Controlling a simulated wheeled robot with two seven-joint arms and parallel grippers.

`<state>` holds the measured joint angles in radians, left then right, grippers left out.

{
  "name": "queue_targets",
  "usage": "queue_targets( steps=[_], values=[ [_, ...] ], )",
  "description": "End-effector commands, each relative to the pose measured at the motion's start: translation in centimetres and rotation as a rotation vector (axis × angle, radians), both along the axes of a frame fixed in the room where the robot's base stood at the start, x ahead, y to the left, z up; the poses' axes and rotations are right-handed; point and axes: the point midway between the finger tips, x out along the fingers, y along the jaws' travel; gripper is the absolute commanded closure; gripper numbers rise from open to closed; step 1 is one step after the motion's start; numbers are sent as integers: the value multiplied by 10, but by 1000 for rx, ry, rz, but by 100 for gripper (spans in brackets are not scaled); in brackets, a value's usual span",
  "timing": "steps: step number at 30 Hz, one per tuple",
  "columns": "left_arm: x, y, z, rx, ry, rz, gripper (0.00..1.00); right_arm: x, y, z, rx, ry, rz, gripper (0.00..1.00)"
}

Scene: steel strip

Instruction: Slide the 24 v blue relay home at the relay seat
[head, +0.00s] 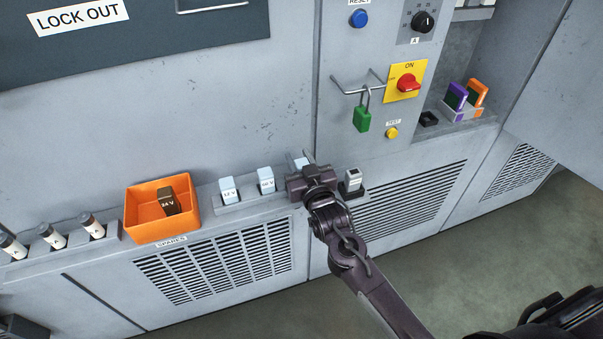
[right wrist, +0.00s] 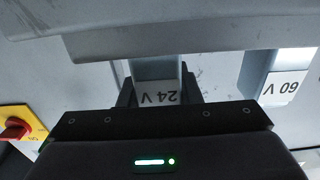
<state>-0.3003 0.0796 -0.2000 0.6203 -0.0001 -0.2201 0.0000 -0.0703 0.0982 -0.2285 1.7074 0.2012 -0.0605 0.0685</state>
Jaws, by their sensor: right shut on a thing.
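The 24 V relay, a pale blue-grey block with a white label, shows in the right wrist view (right wrist: 157,94) between my two dark fingers; its label reads upside down. In the head view only a small piece of it (head: 299,162) shows past my right gripper (head: 304,165), which is shut on it at the right end of the grey relay rack (head: 236,207). Whether it still touches the rack is hidden. A black seat (head: 352,193) just right of the gripper has a grey block with a white label (head: 353,178) standing at it. My left gripper is not in view.
Relays marked 12 V (head: 229,190) and 60 V (head: 266,180) stand close on the left. An orange bin (head: 137,216) holds a brown 64 V block (head: 167,201). A green padlock (head: 362,118) hangs above right. A black socket (head: 429,119) sits in the right recess.

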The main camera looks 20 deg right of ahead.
Motion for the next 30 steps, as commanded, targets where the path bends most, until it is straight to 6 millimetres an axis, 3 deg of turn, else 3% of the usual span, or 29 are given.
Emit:
queue_targets(
  steps=[7,19,30],
  values=[
    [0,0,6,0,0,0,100,0,0,7,0,-1,0,93],
    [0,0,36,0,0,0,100,0,0,39,0,-1,0,93],
    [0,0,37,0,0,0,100,0,0,40,0,0,0,93]
  ],
)
